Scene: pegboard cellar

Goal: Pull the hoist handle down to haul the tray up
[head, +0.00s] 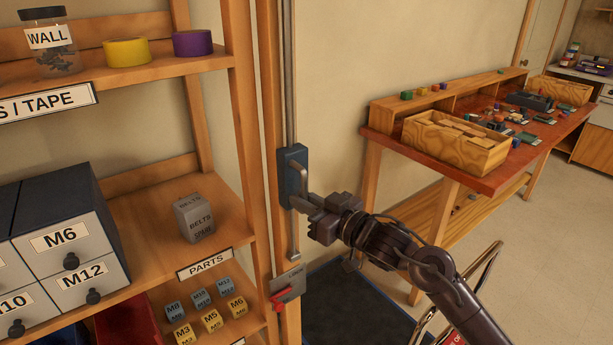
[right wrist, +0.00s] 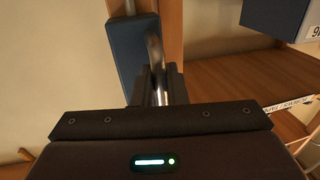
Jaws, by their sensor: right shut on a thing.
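The hoist handle is a metal bar (head: 294,226) on a blue sliding block (head: 291,172), which sits on a vertical metal rail (head: 289,70) fixed to a wooden post. My right gripper (head: 305,203) reaches in from the right and is shut on the handle. In the right wrist view the bright metal handle (right wrist: 155,58) runs down between the jaws, with the blue block (right wrist: 130,45) just behind it. The gripper's body hides the lower part of the handle there. No hoist tray is recognisable in either view. My left gripper is not in view.
A plate with a red lever (head: 284,294) is at the lower end of the rail. Shelves with a grey box (head: 195,218), labelled drawers and small cubes stand left. A workbench (head: 500,180) with wooden bins stands right. A dark mat (head: 350,305) lies below.

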